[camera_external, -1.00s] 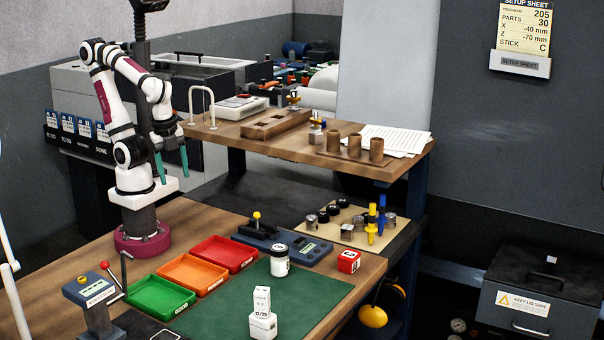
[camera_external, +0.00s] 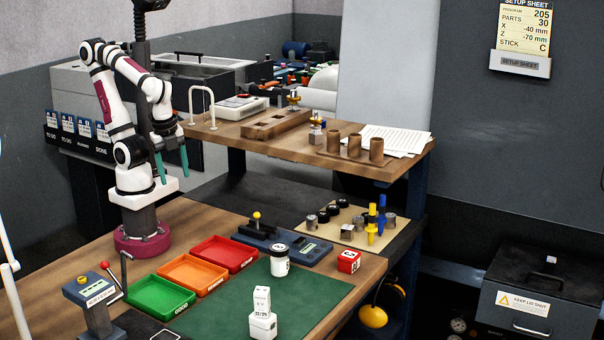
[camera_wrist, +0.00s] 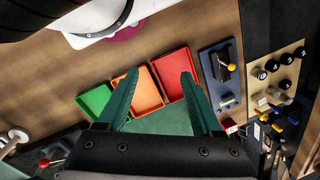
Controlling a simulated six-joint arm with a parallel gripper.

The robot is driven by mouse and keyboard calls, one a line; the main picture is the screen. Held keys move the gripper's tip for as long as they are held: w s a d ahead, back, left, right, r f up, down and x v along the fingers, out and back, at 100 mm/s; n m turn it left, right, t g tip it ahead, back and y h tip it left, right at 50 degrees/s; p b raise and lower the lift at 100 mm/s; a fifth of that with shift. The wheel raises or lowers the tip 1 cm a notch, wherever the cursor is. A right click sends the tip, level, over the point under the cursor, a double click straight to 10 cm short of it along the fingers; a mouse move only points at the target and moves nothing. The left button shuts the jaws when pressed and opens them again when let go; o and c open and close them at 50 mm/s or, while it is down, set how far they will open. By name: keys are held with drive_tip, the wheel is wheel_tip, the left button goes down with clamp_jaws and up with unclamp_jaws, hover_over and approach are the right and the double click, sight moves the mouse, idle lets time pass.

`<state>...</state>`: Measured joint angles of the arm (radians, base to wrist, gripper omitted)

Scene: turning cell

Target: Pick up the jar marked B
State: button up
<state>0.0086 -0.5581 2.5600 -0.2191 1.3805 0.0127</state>
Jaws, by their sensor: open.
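My gripper (camera_external: 173,172) hangs open and empty above the table by my base, with its two teal fingers apart. In the wrist view the fingers (camera_wrist: 158,74) spread over the red and orange trays. Several small jars with black lids stand in a slanting row on a beige board (camera_external: 315,237); one is this jar (camera_external: 323,216). The lids carry small pale marks in the wrist view, as on this jar (camera_wrist: 287,58), but I cannot reliably read which is B. The row is well to the right of my gripper, and nothing touches it.
Green (camera_external: 160,296), orange (camera_external: 193,274) and red (camera_external: 224,254) trays lie in front. A blue joystick panel (camera_external: 262,234) stands between the trays and board. Yellow and blue tools (camera_external: 376,218) stand beside the row.

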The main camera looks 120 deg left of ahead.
drive_tip(key=o, duration=0.5)
drive_tip(key=w+d+f+n+g+h, duration=0.2)
drive_tip(key=w+d+n+h, duration=0.3)
drive_tip(key=n, duration=0.2)
drive_tip(key=n+t+h, duration=0.7)
drive_tip(key=n+h, duration=0.1)
drive_tip(key=n, duration=0.9)
hover_over(277, 244)
drive_tip(key=s+d, duration=0.6)
drive_tip(key=d, duration=0.1)
wheel_tip(277, 244, down, 7)
drive_tip(key=w+a+f+n+t, duration=0.1)
drive_tip(key=a+f+n, duration=0.1)
drive_tip(key=a+n, duration=0.1)
drive_tip(key=w+a+f+n+t+y, duration=0.1)
drive_tip(key=w+a+f+n+t, duration=0.1)
drive_tip(key=a+n, duration=0.1)
drive_tip(key=w+a+f+n+t+y, duration=0.1)
drive_tip(key=a+f+n+t, duration=0.1)
drive_tip(key=shift+w+a+f+n, duration=0.15)
drive_tip(key=shift+a+f+n, duration=0.15)
drive_tip(key=shift+a+n, duration=0.1)
drive_tip(key=x, duration=0.7)
drive_tip(key=shift+w+d+f, duration=0.1)
drive_tip(key=shift+w+f, duration=0.05)
drive_tip(key=shift+f, duration=0.05)
